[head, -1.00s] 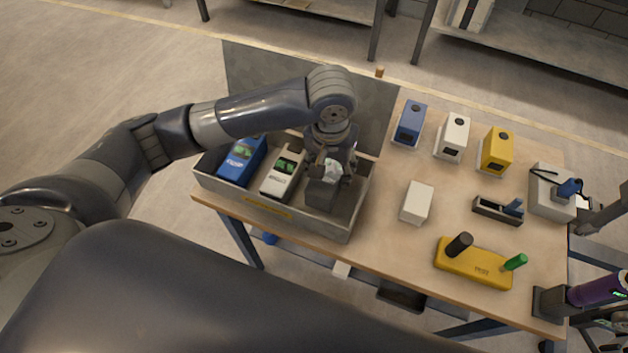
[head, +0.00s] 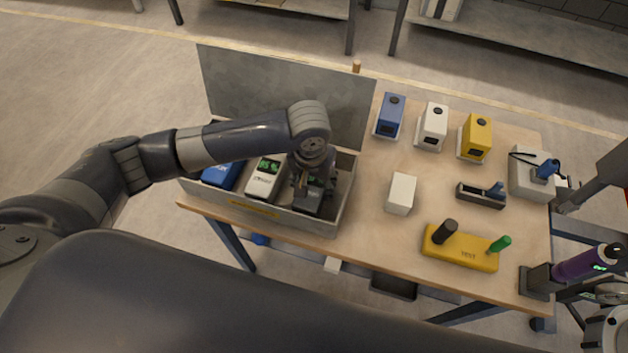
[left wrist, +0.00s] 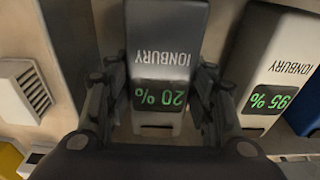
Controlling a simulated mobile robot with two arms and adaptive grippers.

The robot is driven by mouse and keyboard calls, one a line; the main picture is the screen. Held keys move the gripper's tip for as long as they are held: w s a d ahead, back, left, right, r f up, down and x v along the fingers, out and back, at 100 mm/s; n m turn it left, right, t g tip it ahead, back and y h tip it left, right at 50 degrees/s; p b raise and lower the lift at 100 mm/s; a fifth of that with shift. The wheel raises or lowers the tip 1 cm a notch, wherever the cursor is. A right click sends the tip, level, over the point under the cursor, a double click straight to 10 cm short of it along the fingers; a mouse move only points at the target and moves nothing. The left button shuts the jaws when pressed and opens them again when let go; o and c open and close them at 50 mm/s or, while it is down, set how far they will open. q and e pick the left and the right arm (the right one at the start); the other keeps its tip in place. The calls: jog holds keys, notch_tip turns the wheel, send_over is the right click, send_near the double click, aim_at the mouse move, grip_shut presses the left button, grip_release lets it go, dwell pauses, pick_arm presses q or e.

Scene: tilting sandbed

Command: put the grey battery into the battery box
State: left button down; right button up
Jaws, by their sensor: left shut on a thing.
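The battery box (head: 340,212) is an open grey tray with a raised lid, on the left of the table. My left gripper (head: 313,185) is down in its right part, shut on the grey battery (head: 307,201). In the left wrist view the battery (left wrist: 160,45) reads 20 % and sits between the two fingers. The battery is upright inside the box; whether it touches the floor is hidden. The white battery (head: 264,180), reading 95 %, stands just left of it. The blue battery (head: 222,174) is further left, partly behind my arm.
Blue (head: 390,117), white (head: 432,127) and yellow (head: 475,138) units stand at the back of the table. A white block (head: 401,193) stands right of the box. A yellow device (head: 460,248) is at the front. The raised lid (head: 280,85) stands behind my gripper.

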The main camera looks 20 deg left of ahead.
aim_at(312, 187)
pick_arm(q)
jog(key=c, duration=0.7)
grip_release()
jog(key=r, duration=0.4)
jog(key=s+r, duration=0.1)
jog(key=r, duration=0.3)
jog(key=r+b, duration=0.1)
jog(key=r, duration=0.3)
jog(key=shift+s, duration=0.25)
